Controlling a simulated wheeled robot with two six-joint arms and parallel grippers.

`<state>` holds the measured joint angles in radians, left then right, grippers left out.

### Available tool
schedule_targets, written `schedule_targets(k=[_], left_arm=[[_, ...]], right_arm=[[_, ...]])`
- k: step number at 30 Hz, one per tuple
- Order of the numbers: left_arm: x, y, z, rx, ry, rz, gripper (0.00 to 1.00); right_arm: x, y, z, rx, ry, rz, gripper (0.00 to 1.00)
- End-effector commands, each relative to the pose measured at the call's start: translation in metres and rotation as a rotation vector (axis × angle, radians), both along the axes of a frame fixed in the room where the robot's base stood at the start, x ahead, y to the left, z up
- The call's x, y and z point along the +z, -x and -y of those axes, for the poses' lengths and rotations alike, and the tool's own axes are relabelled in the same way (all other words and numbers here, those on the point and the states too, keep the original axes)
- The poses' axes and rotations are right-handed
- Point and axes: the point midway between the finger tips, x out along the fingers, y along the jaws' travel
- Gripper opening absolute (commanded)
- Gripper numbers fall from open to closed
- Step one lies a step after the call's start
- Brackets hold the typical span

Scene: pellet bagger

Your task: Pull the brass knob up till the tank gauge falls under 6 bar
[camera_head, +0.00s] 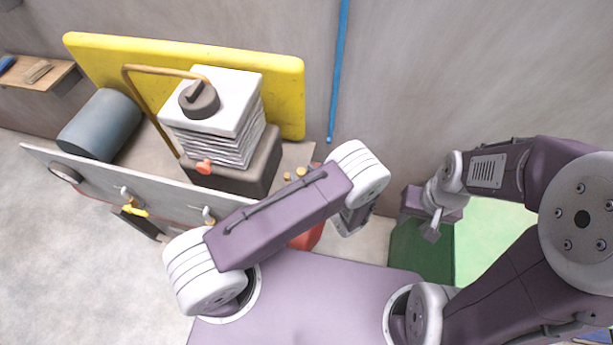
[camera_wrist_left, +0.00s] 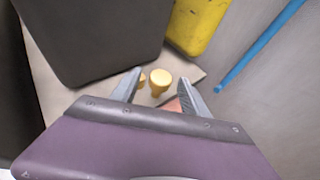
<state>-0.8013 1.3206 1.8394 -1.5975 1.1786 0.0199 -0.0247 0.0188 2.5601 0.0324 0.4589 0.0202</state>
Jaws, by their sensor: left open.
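A brass knob (camera_head: 301,172) stands upright on the bench beside the dark machine block, and a smaller brass knob (camera_head: 287,177) is left of it. In the left wrist view the larger knob (camera_wrist_left: 160,78) shows between the two finger lines of my left gripper (camera_wrist_left: 158,82). That gripper is open; contact cannot be told. The smaller knob (camera_wrist_left: 141,83) is partly behind the left finger. The grey-blue tank (camera_head: 99,126) lies at the left. A round gauge (camera_head: 65,173) sits on the front panel, seen edge-on and unreadable. My right gripper (camera_head: 433,226) is away at the right; its jaw gap is unclear.
The dark block (camera_head: 235,175) carries pleated white bellows (camera_head: 222,135) close to the knobs. A yellow board (camera_head: 285,90) stands behind. A blue pole (camera_head: 339,70) runs along the wall. Yellow and white valve handles are on the front panel (camera_head: 90,178). A green bin (camera_head: 420,250) stands right.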

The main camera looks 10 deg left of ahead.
Motion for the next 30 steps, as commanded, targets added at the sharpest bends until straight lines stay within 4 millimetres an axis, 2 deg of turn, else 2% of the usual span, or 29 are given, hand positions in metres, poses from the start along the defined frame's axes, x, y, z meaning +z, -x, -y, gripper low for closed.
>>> schedule_targets(k=[2, 6, 8, 14, 23, 30], left_arm=[[0.0, 0.0, 0.0, 0.0, 0.0, 0.0, 0.53], [0.0, 0.0, 0.0, 0.0, 0.0, 0.0, 0.14], [0.0, 0.0, 0.0, 0.0, 0.0, 0.0, 0.0], [0.002, 0.0, 0.0, 0.0, 0.001, 0.0, 0.0], [0.017, 0.0, 0.001, 0.0, 0.001, 0.0, 0.0], [0.018, 0.0, 0.001, 0.001, -0.001, 0.003, 0.0]], right_arm=[[0.0, 0.0, 0.0, 0.0, 0.0, 0.0, 0.34], [0.0, 0.0, 0.0, 0.0, 0.0, 0.0, 0.34], [0.0, 0.0, 0.0, 0.0, 0.0, 0.0, 0.34], [0.002, 0.0, 0.0, 0.0, 0.0, 0.0, 0.34], [0.013, 0.0, 0.0, 0.0, 0.0, 0.0, 0.34], [0.012, 0.0, 0.0, 0.0, 0.0, 0.0, 0.34]])
